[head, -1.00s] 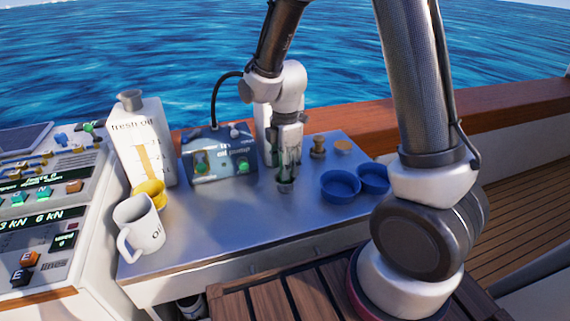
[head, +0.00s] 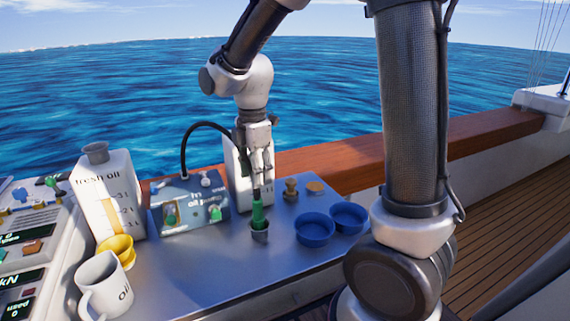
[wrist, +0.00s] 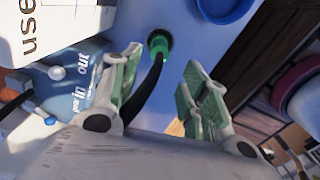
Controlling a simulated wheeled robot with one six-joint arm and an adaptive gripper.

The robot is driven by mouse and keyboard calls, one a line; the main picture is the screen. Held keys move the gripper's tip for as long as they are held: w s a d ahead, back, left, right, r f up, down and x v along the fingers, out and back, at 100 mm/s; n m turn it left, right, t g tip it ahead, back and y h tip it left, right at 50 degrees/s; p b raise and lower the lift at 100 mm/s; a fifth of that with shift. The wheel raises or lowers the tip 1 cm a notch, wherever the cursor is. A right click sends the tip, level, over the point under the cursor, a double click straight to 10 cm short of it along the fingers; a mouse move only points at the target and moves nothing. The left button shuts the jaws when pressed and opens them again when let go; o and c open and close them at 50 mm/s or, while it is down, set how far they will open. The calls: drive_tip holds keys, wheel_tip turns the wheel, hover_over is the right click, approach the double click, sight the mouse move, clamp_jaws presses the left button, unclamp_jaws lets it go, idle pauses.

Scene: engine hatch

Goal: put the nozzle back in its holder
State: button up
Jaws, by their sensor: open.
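The green nozzle (head: 258,212) stands upright in its grey cup-shaped holder (head: 260,235) on the bench. Its black hose rises from its top and loops left to the oil pump box (head: 188,205). My gripper (head: 262,172) is above the nozzle, open and apart from it. In the wrist view my gripper (wrist: 155,95) shows spread green-padded fingers, with the hose running between and behind them. The nozzle (wrist: 158,45) and the dark rim of the holder (wrist: 163,36) lie beyond the fingertips there. How deep the nozzle sits is hidden by the holder.
A white oil container (head: 238,175) stands close behind my gripper. Two blue bowls (head: 315,230) and a brass fitting (head: 291,190) are to the right. A fresh oil jug (head: 105,195), yellow funnel (head: 118,248) and white mug (head: 103,285) are at left. The front of the bench is clear.

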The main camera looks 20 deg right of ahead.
drive_tip(key=s+d+r+m+t, duration=0.2)
drive_tip(key=s+d+r+m, duration=0.3)
drive_tip(key=s+d+m, duration=0.2)
drive_tip(key=s+d+r+m+t, duration=0.2)
drive_tip(key=s+d+r+m, duration=0.3)
drive_tip(key=s+d+m, duration=0.3)
drive_tip(key=shift+s+r+m, duration=0.4)
drive_tip(key=shift+s+m, duration=1.6)
drive_tip(key=shift+m, duration=0.4)
